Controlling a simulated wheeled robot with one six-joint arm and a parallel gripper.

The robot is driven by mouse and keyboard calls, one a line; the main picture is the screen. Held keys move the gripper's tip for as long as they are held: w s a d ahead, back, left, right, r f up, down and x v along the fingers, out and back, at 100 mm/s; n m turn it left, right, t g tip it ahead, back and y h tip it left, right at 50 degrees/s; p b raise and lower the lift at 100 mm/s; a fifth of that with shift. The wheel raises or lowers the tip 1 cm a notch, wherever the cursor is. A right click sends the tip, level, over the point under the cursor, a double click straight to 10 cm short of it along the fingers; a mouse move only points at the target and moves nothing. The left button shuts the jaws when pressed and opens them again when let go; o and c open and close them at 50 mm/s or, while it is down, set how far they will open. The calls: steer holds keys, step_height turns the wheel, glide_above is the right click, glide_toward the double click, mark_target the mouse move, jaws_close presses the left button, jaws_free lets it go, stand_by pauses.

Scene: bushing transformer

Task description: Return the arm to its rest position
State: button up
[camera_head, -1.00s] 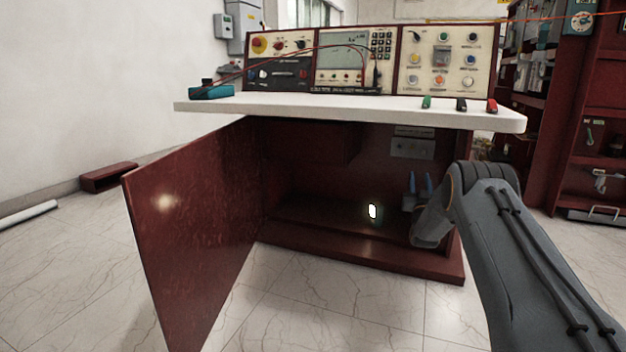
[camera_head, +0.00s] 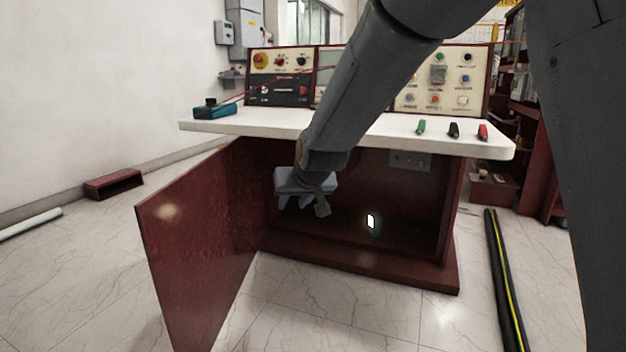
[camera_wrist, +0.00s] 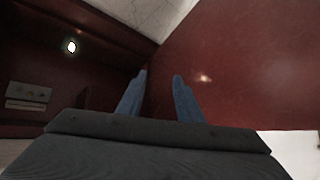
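My gripper (camera_head: 300,203) hangs in front of the opening of the dark red cabinet (camera_head: 410,275), near the open door (camera_head: 205,235) on the left and below the white worktop (camera_head: 225,126). In the wrist view, the two blue fingers of my gripper (camera_wrist: 159,76) stand apart with nothing between them, so it is open and empty. My arm is bent, coming down across the front of the worktop from the upper right. The arm hides the middle of the instrument panel.
The open door (camera_wrist: 235,70) fills the right of the wrist view. A small lit lamp (camera_head: 371,221) glows inside the cabinet. A teal box (camera_head: 214,110) and green, black and red clips (camera_head: 454,130) lie on the worktop. A black-and-yellow cable (camera_head: 504,280) lies on the floor at right.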

steer(key=s+d+n+g+p, duration=0.1)
steer(key=s+g, duration=0.2)
steer(key=s, duration=1.2)
steer(key=s+d+n+g+h+p, duration=0.1)
steer(key=s+n+g+p, duration=0.15)
steer(key=s, duration=1.15)
steer(key=s+d+g, duration=0.1)
steer(key=s+g, duration=0.2)
steer(key=s, duration=1.2)
steer(key=d+r+m+p, duration=0.2)
steer(key=d+r+p, duration=0.5)
steer(key=p, duration=0.5)
steer(key=d+r+m+h+p, duration=0.1)
steer(key=d+r+m+p, duration=0.1)
steer(key=d+r+p, duration=0.5)
steer(key=d+r+m+h+p, duration=0.1)
steer(key=d+r+p, duration=0.6)
steer(key=r+p, duration=0.8)
steer(key=m+p, duration=0.1)
steer(key=p, duration=0.3)
steer(key=shift+s+r, duration=0.25)
steer(key=shift+s, duration=0.05)
steer(key=shift+d, duration=0.1)
